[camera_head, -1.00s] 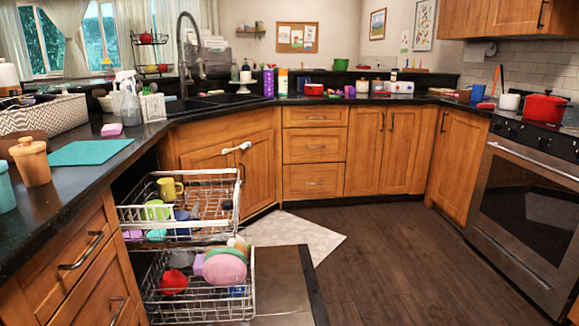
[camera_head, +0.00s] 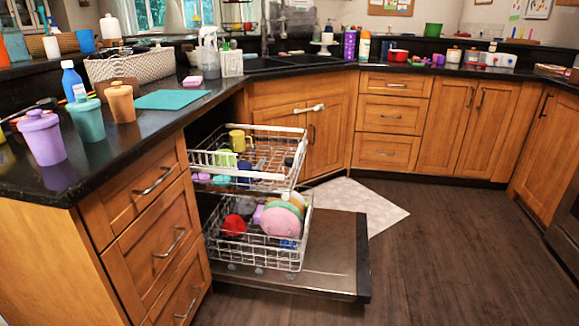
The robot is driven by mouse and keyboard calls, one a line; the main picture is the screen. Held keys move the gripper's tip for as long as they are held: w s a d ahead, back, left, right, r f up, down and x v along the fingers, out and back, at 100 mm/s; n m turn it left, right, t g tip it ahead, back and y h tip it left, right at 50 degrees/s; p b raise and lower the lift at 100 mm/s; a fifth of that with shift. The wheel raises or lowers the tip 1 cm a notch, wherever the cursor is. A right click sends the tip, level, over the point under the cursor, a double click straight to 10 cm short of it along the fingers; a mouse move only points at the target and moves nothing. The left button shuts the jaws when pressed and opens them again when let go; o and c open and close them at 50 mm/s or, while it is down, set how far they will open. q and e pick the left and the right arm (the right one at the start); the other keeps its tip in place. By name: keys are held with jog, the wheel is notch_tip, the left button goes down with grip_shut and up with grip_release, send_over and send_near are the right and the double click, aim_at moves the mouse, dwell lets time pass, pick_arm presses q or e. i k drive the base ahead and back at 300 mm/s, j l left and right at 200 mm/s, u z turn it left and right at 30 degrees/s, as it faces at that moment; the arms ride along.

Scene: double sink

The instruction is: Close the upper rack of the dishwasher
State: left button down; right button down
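The upper rack (camera_head: 292,178) of the dishwasher is pulled out from under the counter at the centre left. It holds a yellow mug (camera_head: 238,140), a green cup (camera_head: 226,159) and other small coloured dishes. The lower rack (camera_head: 300,247) below it is also out, with a pink plate (camera_head: 281,222) and a red item (camera_head: 234,225) in it. The dishwasher door (camera_head: 338,254) lies open and flat beneath the racks. Neither of my grippers shows in the view.
A counter with drawers (camera_head: 160,215) stands at the left, right beside the racks. Canisters (camera_head: 41,137) and a teal mat (camera_head: 173,99) lie on top. A pale rug (camera_head: 355,199) lies behind the door. The dark wood floor (camera_head: 440,260) to the right is clear.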

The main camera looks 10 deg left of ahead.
aim_at(286, 197)
jog(key=l+u, duration=0.2)
jog(key=l, duration=0.2)
jog(key=k+l+u, duration=0.25)
jog(key=i+l+u, duration=0.15)
jog(key=i+l, duration=0.15)
jog(key=i+l+u, duration=0.2)
jog(key=l, duration=0.25)
jog(key=i+l+u, duration=0.15)
jog(key=i+l, duration=0.15)
jog(key=l, duration=0.15)
